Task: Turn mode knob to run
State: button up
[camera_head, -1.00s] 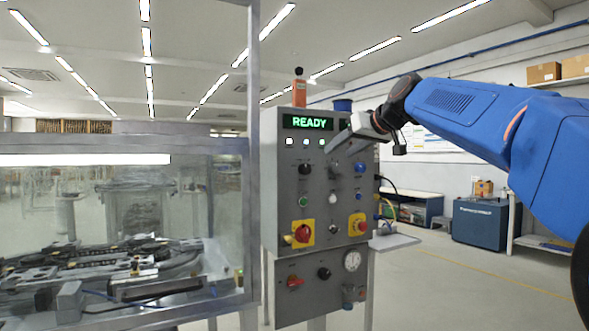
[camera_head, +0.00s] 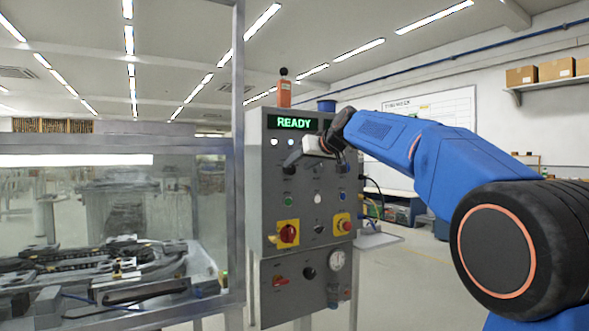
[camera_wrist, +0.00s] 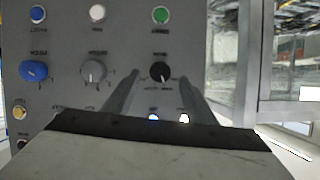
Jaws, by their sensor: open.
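The black mode knob (camera_wrist: 160,72) is on the grey control panel (camera_wrist: 120,45), in the row with the grey knob (camera_wrist: 93,72) and the blue knob (camera_wrist: 33,72). The wrist view is upside down and the small lettering is hard to read. My gripper (camera_wrist: 157,74) is open, with one finger on each side of the black knob in that view. I cannot tell if the fingers touch it. In the head view my gripper (camera_head: 290,162) is close to the panel's upper left, below the green READY display (camera_head: 292,122), and partly covers the knobs.
A red knob on a yellow plate (camera_head: 288,234) and a red button on yellow (camera_head: 343,224) are lower on the panel. A glass-sided enclosure (camera_head: 120,190) stands to the left. A gauge (camera_head: 337,260) is on the lower panel.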

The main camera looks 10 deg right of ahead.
aim_at(292, 169)
jog(key=shift+x, duration=1.9)
jog(key=c, duration=1.1)
jog(key=shift+o, duration=0.3)
